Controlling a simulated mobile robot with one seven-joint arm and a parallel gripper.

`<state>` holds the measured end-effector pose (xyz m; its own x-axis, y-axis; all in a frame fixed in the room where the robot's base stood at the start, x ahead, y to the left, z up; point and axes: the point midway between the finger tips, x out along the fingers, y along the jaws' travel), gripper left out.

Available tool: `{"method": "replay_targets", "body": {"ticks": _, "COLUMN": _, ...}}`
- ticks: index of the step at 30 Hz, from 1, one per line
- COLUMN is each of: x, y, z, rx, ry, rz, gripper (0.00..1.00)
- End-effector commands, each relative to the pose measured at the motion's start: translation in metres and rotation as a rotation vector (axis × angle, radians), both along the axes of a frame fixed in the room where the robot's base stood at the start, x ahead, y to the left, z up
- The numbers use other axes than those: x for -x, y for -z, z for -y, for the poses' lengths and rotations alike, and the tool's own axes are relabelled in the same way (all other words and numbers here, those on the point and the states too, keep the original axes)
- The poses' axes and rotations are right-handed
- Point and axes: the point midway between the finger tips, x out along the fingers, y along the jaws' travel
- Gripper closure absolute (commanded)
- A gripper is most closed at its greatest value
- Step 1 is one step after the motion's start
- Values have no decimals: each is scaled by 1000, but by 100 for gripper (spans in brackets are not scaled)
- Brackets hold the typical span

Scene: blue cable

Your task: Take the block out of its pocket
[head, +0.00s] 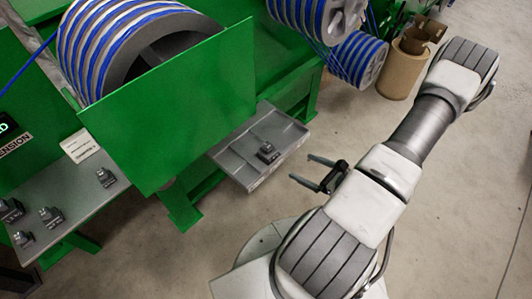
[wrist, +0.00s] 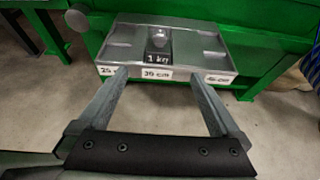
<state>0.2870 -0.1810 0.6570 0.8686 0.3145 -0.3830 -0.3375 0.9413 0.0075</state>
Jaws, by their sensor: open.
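A dark grey block (wrist: 158,46) marked "1 kg", with a lighter knob on top, sits in the middle pocket of a grey metal tray (wrist: 120,31). In the head view the block (head: 268,153) is on the tray (head: 235,176), which juts from the green machine. My gripper (head: 301,168) is open and empty, to the right of the tray and apart from it. In the wrist view my gripper (wrist: 160,75) points at the tray's front, and the block shows beyond and between the fingers. The side pockets look empty. The block's lower part is hidden in its pocket.
White labels run along the tray's front; the middle label (wrist: 157,74) is partly blurred. A green panel (head: 170,110) rises left of the tray. Several similar blocks stand on a grey table (head: 75,200) at left. Blue cable reels (head: 130,40) are behind. Floor around the gripper is clear.

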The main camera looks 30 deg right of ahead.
Motion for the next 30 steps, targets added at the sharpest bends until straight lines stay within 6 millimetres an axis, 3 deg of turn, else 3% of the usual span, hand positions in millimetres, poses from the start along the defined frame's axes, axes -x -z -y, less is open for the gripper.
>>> {"method": "replay_targets", "body": {"ticks": 15, "x": -89, "y": 40, "z": -34, "rx": 1, "ry": -6, "rz": 3, "gripper": 0}}
{"method": "replay_targets", "body": {"ticks": 23, "x": -106, "y": 47, "z": -40, "rx": 0, "ry": -4, "rz": 1, "gripper": 0}}
{"method": "replay_targets", "body": {"ticks": 30, "x": -136, "y": 61, "z": -52, "rx": 0, "ry": -6, "rz": 1, "gripper": 0}}
